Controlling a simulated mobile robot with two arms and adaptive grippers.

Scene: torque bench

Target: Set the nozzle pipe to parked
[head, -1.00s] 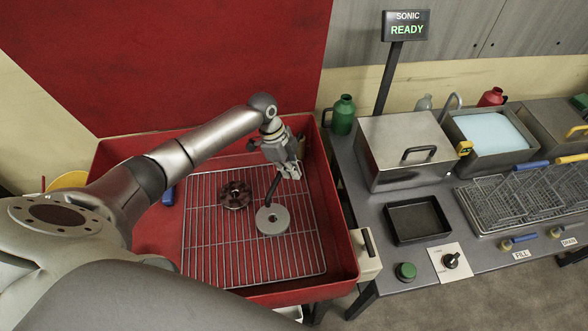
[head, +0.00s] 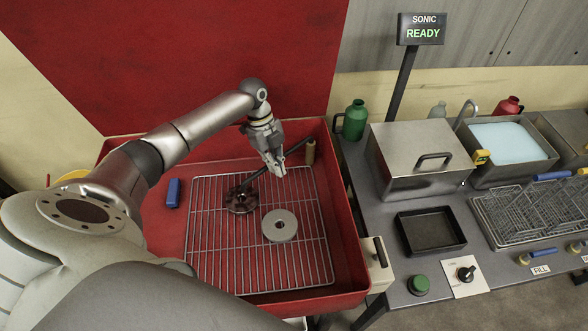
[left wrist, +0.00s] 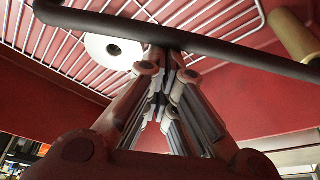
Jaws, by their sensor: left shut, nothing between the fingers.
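The dark nozzle pipe (head: 253,179) slants across the red basin in the head view, from near the brass-coloured post (head: 310,151) down to a free end above the dark toothed part (head: 240,199). My left gripper (head: 279,171) is shut and empty, beside the pipe and hiding its middle. In the left wrist view the pipe (left wrist: 200,41) crosses just at the closed fingertips (left wrist: 165,52); I cannot tell whether they touch. The post (left wrist: 292,35) shows at the upper right there. My right gripper is not in view.
A wire rack (head: 308,262) lies in the red basin (head: 353,272), with a pale ring (head: 280,226) on it. A blue item (head: 173,193) lies left of the rack. On the bench stand a green bottle (head: 355,121), a lidded steel tank (head: 410,146) and a black tray (head: 430,228).

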